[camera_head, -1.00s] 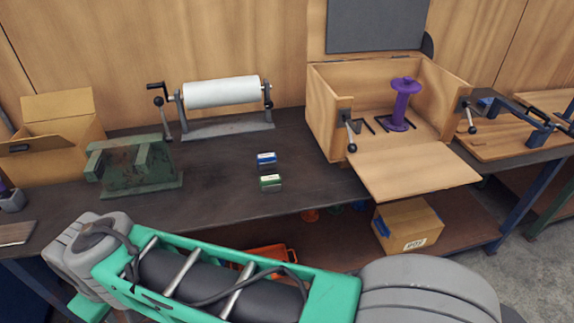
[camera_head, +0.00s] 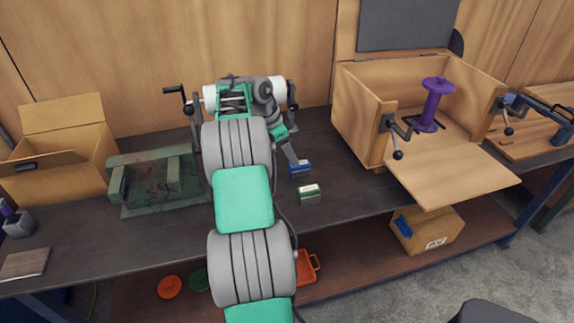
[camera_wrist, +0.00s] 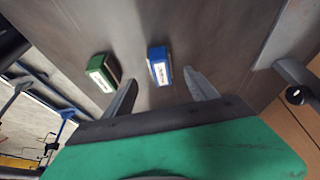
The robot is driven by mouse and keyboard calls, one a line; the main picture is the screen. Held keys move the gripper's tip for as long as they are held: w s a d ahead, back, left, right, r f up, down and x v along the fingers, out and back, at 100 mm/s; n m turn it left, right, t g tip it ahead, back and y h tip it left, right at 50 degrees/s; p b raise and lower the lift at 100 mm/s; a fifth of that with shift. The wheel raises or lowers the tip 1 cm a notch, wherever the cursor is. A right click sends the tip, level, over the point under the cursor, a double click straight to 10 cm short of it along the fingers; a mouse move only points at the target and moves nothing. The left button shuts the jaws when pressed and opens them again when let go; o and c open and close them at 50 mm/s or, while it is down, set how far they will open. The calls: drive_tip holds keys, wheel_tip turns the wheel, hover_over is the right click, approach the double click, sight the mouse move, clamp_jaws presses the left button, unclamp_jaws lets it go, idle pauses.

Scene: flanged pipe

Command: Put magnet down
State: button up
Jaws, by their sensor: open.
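A small blue block with a white label (camera_head: 299,167) lies on the dark bench; it also shows in the wrist view (camera_wrist: 160,66). A similar green block (camera_head: 309,193) lies nearer the front edge, and left of the blue one in the wrist view (camera_wrist: 103,73). I cannot tell which is the magnet. My gripper (camera_wrist: 160,77) is open and empty. Its two fingers point at the bench, with the blue block between or just past their tips. In the head view my gripper (camera_head: 291,155) is close behind the blue block, partly hidden by my arm.
A white roll on a crank stand (camera_head: 272,92) is behind my arm. A green metal block (camera_head: 158,180) and a cardboard box (camera_head: 60,165) are left. An open wooden box (camera_head: 362,120) holding a purple flanged pipe (camera_head: 432,105) is right. Bench between blocks and wooden box is clear.

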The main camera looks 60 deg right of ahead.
sight(299, 166)
drive_tip(key=shift+m, duration=0.3)
drive_tip(key=x, duration=0.8)
drive_tip(key=shift+s+d+p, duration=0.3)
drive_tip(key=shift+p, duration=0.05)
clamp_jaws()
drive_tip(key=shift+r, duration=0.1)
